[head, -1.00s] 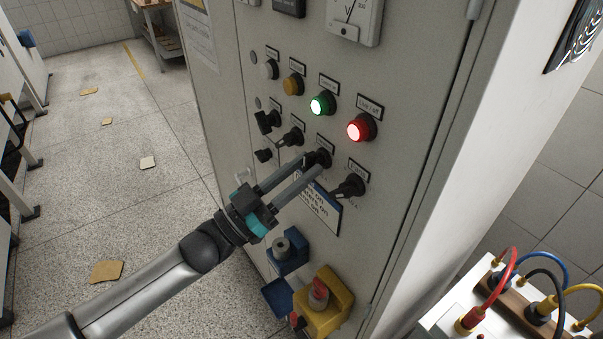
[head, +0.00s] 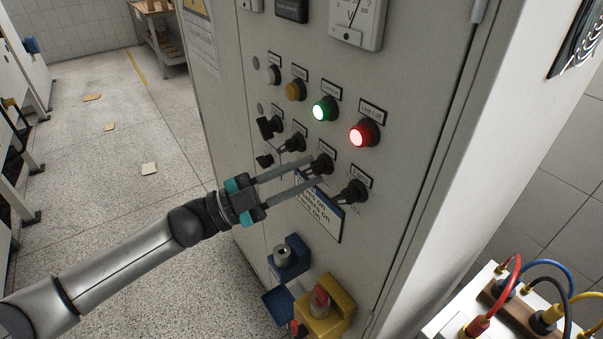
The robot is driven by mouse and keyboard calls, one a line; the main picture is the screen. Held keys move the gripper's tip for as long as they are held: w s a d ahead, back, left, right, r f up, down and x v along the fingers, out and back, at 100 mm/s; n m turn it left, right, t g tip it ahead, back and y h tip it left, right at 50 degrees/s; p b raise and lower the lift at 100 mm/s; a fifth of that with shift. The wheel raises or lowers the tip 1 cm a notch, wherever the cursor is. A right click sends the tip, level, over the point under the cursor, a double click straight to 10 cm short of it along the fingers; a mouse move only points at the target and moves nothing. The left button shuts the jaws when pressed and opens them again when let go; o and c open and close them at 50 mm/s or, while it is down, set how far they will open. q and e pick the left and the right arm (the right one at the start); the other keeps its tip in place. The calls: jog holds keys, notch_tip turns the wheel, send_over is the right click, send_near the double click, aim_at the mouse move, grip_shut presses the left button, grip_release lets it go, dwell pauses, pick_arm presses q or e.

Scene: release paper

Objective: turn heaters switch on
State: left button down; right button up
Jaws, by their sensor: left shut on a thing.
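A grey control cabinet carries a lower row of black rotary switches. My left gripper (head: 317,171) comes in from the left with its two long grey fingers at the third black switch (head: 323,162), one on its upper side and one lower. It is shut on that switch, and the fingers partly cover it. The small label (head: 327,148) above it is too small to read surely, so I cannot confirm which one is the heaters switch. The rightmost black switch (head: 353,192) is free, its handle slanting down left. My right gripper is out of view.
Above are a lit green lamp (head: 323,110), a lit red lamp (head: 363,134) and an amber button (head: 296,90). Below are a blue socket (head: 288,258) and a yellow box with a red knob (head: 321,300). Cables (head: 510,275) stand at the lower right. The floor at left is mostly open.

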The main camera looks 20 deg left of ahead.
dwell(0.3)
pick_arm(q)
jog(key=c, duration=0.9)
grip_release()
jog(key=b+v, duration=0.1)
jog(key=v, duration=1.4)
jog(key=shift+a, duration=0.15)
